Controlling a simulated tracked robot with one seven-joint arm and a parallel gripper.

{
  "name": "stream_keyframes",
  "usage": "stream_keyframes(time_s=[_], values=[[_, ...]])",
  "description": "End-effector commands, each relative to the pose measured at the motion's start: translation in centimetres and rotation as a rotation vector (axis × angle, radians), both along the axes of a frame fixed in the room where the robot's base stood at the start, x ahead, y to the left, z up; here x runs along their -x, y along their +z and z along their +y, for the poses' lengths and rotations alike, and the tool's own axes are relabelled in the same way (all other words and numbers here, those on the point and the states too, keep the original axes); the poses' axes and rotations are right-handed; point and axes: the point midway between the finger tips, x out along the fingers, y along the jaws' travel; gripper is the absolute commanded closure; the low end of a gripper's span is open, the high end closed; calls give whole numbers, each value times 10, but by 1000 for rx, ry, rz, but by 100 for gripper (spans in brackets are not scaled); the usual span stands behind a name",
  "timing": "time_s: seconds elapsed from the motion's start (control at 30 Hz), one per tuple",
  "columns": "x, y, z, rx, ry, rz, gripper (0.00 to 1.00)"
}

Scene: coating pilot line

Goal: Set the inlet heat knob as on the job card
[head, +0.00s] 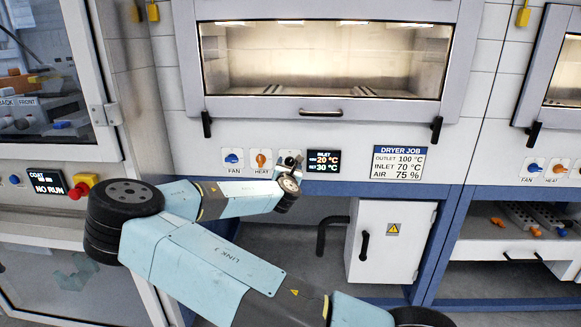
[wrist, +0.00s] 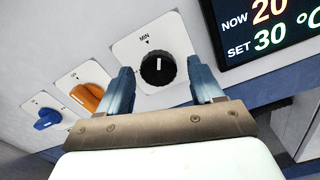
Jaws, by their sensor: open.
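The inlet heat knob (wrist: 158,71) is black and round, on a white plate, with its white line pointing up, roughly at the MIN mark. In the head view, my arm's end partly covers its plate. My gripper (wrist: 162,82) is open and empty, its two blue fingers to the left and right of the knob in the wrist view; I cannot tell whether they reach around it. The inlet display (head: 323,163) reads NOW 20 °C and SET 30 °C; it also shows in the wrist view (wrist: 268,28). The job card (head: 401,163) reads outlet 100 °C, inlet 70 °C, air 75 %.
Left of the knob are an orange HEAT knob (head: 261,160) and a blue FAN knob (head: 233,158). The lit dryer window (head: 322,60) with its handle (head: 321,113) is above. A white cabinet (head: 392,240) stands below. A red button (head: 78,192) is at the left.

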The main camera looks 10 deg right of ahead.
Motion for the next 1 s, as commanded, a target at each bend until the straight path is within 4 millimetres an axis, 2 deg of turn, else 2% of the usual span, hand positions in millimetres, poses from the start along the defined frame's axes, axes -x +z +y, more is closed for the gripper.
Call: stream_keyframes(time_s=[0.1, 0.67, 0.7, 1.0], values=[[0, 0, 0, 0, 0, 0, 36], [1, 0, 0, 0, 0, 0, 90], [1, 0, -7, 0, 0, -1, 90], [2, -1, 1, -48, -2, -13, 90]])
